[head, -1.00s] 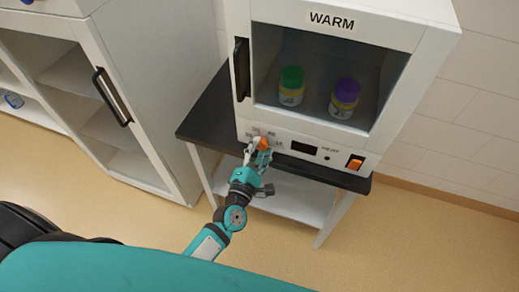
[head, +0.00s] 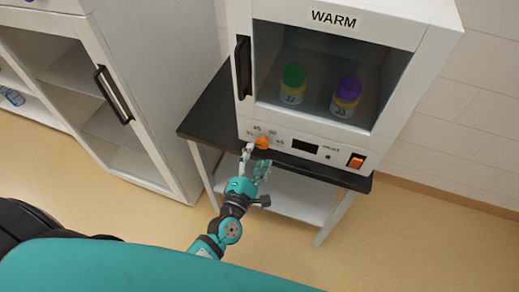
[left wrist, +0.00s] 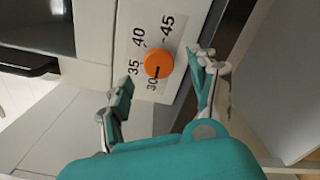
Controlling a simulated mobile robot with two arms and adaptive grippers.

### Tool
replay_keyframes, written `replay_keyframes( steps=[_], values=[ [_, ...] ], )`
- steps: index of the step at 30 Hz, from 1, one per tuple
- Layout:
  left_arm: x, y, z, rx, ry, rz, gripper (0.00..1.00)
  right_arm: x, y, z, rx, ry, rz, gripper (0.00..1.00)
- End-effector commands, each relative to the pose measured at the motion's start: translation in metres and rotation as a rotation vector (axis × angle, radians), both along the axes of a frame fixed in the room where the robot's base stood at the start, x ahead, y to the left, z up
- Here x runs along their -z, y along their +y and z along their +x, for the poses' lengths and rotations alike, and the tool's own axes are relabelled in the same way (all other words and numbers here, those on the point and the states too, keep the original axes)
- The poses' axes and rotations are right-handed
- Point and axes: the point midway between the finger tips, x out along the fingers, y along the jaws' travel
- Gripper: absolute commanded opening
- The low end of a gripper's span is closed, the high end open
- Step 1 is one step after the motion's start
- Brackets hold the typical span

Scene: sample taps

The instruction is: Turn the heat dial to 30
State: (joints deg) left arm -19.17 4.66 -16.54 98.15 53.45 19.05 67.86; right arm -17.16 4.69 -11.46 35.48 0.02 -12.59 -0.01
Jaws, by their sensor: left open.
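The orange heat dial (head: 262,142) sits on the lower front panel of the white WARM cabinet (head: 378,150). In the left wrist view the dial (left wrist: 158,64) is in full sight, with 30, 35, 40 and 45 printed around it. Its black mark points at the 30. My left gripper (head: 256,163) is open and empty, just in front of and below the dial. In the left wrist view its fingers stand either side of the dial, apart from it. My right gripper is not in view.
A green-capped jar (head: 292,84) and a purple-capped jar (head: 345,97) stand inside the cabinet. An orange switch (head: 356,161) and dark display (head: 305,146) are right of the dial. The cabinet stands on a black-topped table (head: 203,122). A white cupboard (head: 150,60) is at left.

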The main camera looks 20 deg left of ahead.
Motion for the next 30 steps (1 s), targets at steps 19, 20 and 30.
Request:
replay_keyframes(
  steps=[19, 20, 30],
  values=[
    [-0.001, 0.001, -0.046, 0.0, -0.001, -0.001, 0.61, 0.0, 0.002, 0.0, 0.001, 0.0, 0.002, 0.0],
    [-0.001, 0.002, -0.046, 0.0, -0.001, -0.001, 0.61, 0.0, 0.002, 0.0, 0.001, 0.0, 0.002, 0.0],
    [0.002, 0.001, -0.046, 0.003, 0.003, 0.009, 0.61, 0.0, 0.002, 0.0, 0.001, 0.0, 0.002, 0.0]
  ],
)
